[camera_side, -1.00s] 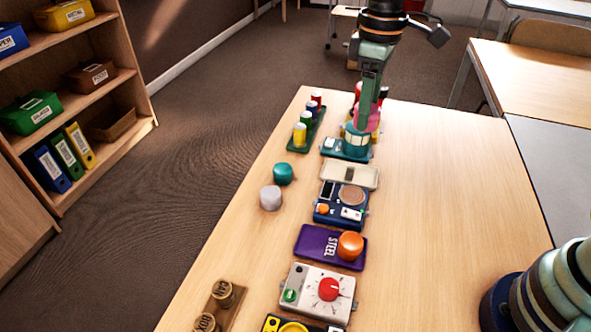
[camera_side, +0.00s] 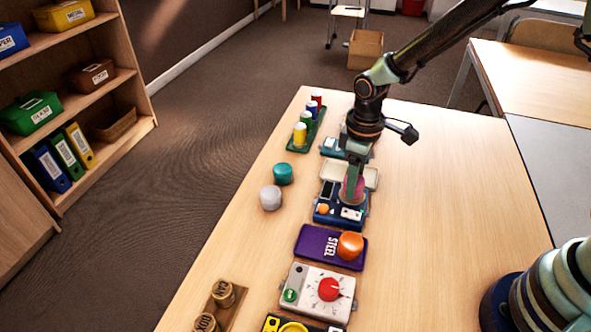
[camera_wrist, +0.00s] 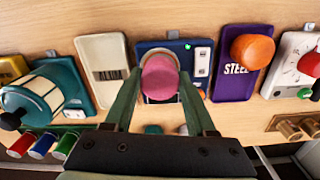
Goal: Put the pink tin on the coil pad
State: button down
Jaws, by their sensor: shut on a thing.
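The pink tin (camera_wrist: 160,79) is between the two fingers of my gripper (camera_wrist: 160,88) in the wrist view. My gripper is shut on it. In the side view my gripper (camera_side: 352,186) points down over the blue board (camera_side: 324,216), and a little pink of the tin shows at its tips. The blue board also shows in the wrist view (camera_wrist: 200,50), behind the tin. I cannot tell whether the tin touches the board.
A purple STEEL plate (camera_side: 316,243) with an orange tin (camera_side: 350,246) lies nearer the camera. A cream plate (camera_side: 366,175) lies just beyond the board. Teal (camera_side: 283,174) and grey (camera_side: 270,198) tins stand left. The table's right side is clear.

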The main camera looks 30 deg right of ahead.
jog(key=shift+f, duration=0.25)
jog(key=shift+f, duration=0.1)
jog(key=shift+c, duration=1.1)
grip_release()
notch_tip(320, 180, up, 11)
jog(key=s+d+r+m+t, duration=0.5)
jog(key=s+d+r+m, duration=0.2)
jog(key=s+d+r, duration=0.3)
jog(key=shift+d+r+t, duration=0.15)
jog(key=shift+d+t, duration=0.1)
jog(key=shift+t, duration=0.05)
